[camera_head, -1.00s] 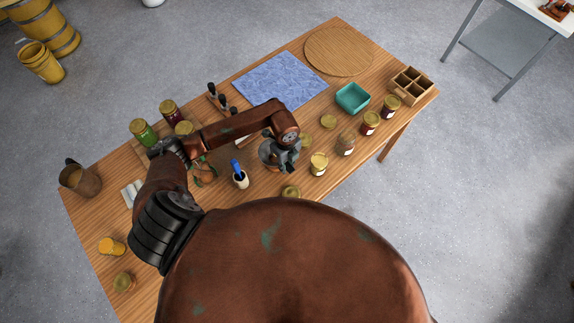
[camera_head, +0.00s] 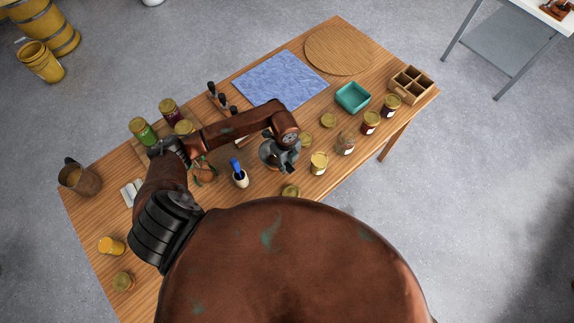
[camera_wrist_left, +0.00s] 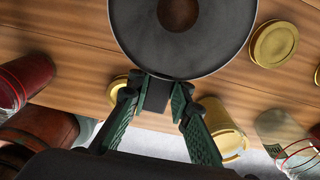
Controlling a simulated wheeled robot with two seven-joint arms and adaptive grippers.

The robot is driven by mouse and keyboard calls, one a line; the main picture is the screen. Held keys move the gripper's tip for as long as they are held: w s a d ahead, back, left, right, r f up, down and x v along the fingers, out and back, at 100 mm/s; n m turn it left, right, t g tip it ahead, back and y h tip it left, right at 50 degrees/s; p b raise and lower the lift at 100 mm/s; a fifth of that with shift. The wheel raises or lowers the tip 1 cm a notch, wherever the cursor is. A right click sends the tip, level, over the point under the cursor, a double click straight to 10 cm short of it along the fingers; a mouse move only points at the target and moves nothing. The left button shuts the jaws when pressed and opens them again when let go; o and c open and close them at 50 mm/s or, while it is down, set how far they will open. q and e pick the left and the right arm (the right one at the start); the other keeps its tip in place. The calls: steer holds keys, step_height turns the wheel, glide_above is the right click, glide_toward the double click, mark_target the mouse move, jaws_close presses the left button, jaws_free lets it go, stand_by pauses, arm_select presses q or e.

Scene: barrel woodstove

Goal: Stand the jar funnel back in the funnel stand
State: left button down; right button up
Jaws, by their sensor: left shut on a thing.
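The jar funnel (camera_head: 267,151) is a grey, wide-mouthed cone near the middle of the table, partly hidden by my left arm in the head view. In the left wrist view the funnel (camera_wrist_left: 222,36) shows its round mouth and central hole, with brown seen through the hole. My left gripper (camera_head: 286,161) is over its near side. I cannot make out the funnel stand; whether the funnel touches anything below is hidden. My right gripper is not in view.
Lidded jars (camera_head: 319,163) and loose gold lids (camera_head: 328,120) stand close by on the right. A teal bin (camera_head: 353,97), blue cloth (camera_head: 268,84) and round woven mat (camera_head: 340,64) lie farther back.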

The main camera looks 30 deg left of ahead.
arm_select(q)
steer(key=shift+f+b, duration=0.4)
steer(key=shift+f, duration=0.3)
steer(key=c, duration=1.7)
jaws_free()
steer(key=shift+r, duration=0.15)
steer(key=shift+r+p, duration=2.4)
steer(key=shift+r, duration=0.55)
